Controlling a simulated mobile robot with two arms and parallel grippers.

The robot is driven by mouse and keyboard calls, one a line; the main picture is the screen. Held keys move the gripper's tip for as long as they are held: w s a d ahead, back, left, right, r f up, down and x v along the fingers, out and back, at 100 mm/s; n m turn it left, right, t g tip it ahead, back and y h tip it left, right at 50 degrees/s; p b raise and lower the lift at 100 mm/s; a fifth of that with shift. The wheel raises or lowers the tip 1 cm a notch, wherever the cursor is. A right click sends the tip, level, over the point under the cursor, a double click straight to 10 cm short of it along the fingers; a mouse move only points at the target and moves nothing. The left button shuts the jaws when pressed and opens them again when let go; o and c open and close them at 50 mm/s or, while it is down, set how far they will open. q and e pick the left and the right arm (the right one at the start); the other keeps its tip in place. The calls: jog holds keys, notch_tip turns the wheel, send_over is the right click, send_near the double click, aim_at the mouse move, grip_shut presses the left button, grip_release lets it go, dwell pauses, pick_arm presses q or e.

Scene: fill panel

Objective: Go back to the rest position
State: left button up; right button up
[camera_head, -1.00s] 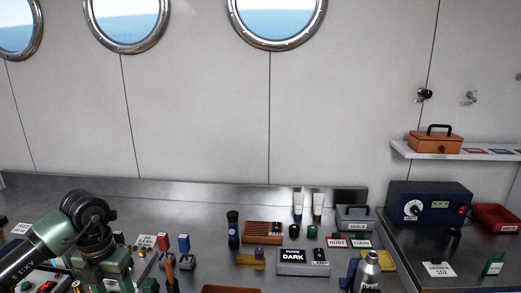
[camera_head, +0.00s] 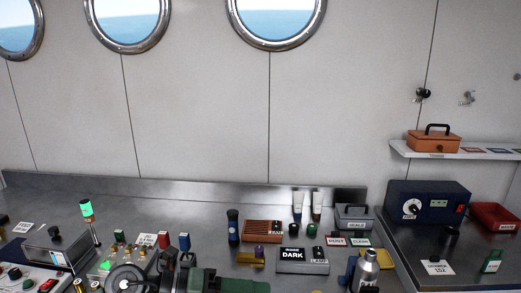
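The fill panel (camera_head: 45,284) is at the bottom left, partly cut off by the frame edge. A lamp (camera_head: 87,208) on a thin post glows green above the bench (camera_head: 150,198).
A blue box with a dial (camera_head: 428,202) stands at right. The rear bench strip is mostly clear.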

pick_arm(q)
notch_tip(320, 180, up, 8)
jog(key=d+f+n+t+h, duration=0.1)
jog(key=d+n+t+h, duration=0.1)
jog(key=n+t+h, duration=0.25)
jog(key=w+a+r+n+t+y, duration=0.25)
jog(key=a+n+t+y, duration=0.3)
jog(key=n+t, duration=0.55)
jog(key=s+a+f+n+g+y, duration=0.2)
jog(key=a+f+n+g+y, duration=0.1)
jog(key=a+f+n+y, duration=1.25)
jog(key=s+f+n+g+h, duration=0.1)
jog(key=s+f+n+g, duration=0.2)
jog(key=s+f+g, duration=0.55)
jog(key=s+f+n+g+h, duration=0.1)
jog(key=s+f+n+g, duration=0.15)
jog(key=s+f, duration=1)
jog(key=s+f+g, duration=0.1)
jog(key=s+f, duration=0.1)
jog(key=f, duration=1)
jog(key=s+f+g, duration=0.1)
jog(key=s+f, duration=0.1)
jog(key=f, duration=1)
jog(key=s+a+f+g, duration=0.1)
jog(key=s+a+f, duration=0.1)
jog(key=s+f, duration=1.3)
jog(key=shift+s+a+m, duration=0.2)
jog(key=shift+s+m, duration=0.25)
jog(key=shift+s, duration=0.5)
